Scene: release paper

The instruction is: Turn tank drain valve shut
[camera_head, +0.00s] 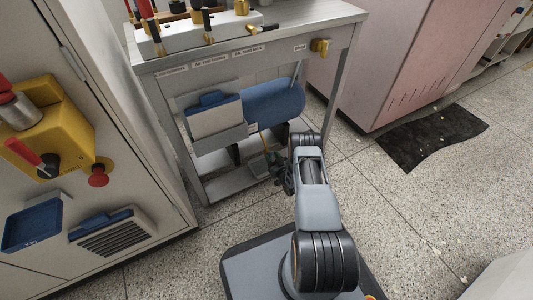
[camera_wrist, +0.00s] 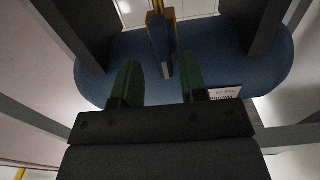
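The blue tank (camera_head: 275,103) lies on its side under the bench, and it fills much of the wrist view (camera_wrist: 105,70). The drain valve shows in the wrist view as a brass-yellow stem with a blue, flat lever (camera_wrist: 159,42) pointing toward my gripper. In the head view a thin yellow part (camera_head: 264,142) hangs below the tank. My gripper (camera_wrist: 160,72) is open, its two green fingers apart. The lever's near end is between the fingertips, closer to the right one. Whether either finger touches it I cannot tell. In the head view my gripper (camera_head: 279,173) is small and partly hidden by my arm.
Two dark supports (camera_wrist: 255,25) flank the valve. The bench (camera_head: 340,80) has legs and a low shelf (camera_head: 225,183) near my gripper. A yellow valve handle (camera_head: 320,46) sits on the bench front. A cabinet stands left; open floor (camera_head: 400,220) lies right.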

